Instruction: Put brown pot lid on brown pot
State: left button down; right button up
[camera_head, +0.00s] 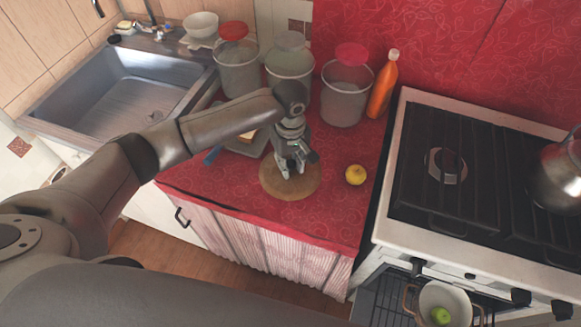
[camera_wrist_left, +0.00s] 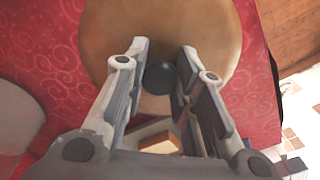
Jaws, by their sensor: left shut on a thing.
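The brown pot lid (camera_head: 306,184) is a round tan disc over the red counter, under my left gripper (camera_head: 290,170). In the left wrist view the lid (camera_wrist_left: 207,30) fills the upper middle, and its dark round knob (camera_wrist_left: 160,80) is between the fingers of my left gripper (camera_wrist_left: 162,62), which is shut on it. Whether the lid touches the cloth is hard to tell. A pot (camera_head: 459,297) with brownish side handles and a pale inside is at the lower right, below the stove front, with a green fruit (camera_head: 440,315) in it. My right gripper is not in view.
A lemon (camera_head: 355,175) lies right of the lid. Several lidded containers, one being the right jar (camera_head: 346,98), and an orange bottle (camera_head: 383,86) stand behind. The stove (camera_head: 425,205) with a metal kettle (camera_head: 559,180) is right; the sink (camera_head: 130,90) is left.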

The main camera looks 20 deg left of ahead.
aim_at(291, 169)
pick_arm(q)
jog(key=shift+w+a+f, duration=0.1)
jog(key=shift+w+f, duration=0.3)
jog(key=shift+f, duration=0.05)
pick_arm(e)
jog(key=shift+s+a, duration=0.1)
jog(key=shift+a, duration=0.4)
pick_arm(q)
notch_tip(291, 169, down, 2)
jog(key=shift+f+p, duration=0.15)
jog(key=shift+p, duration=0.2)
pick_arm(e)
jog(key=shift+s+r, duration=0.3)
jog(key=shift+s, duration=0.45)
pick_arm(q)
jog(key=shift+f, duration=0.4)
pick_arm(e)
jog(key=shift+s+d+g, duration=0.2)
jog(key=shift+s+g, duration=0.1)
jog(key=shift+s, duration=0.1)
pick_arm(q)
jog(key=shift+f, duration=0.1)
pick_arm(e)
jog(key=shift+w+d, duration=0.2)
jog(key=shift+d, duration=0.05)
pick_arm(q)
jog(key=c, duration=1.2)
grip_release()
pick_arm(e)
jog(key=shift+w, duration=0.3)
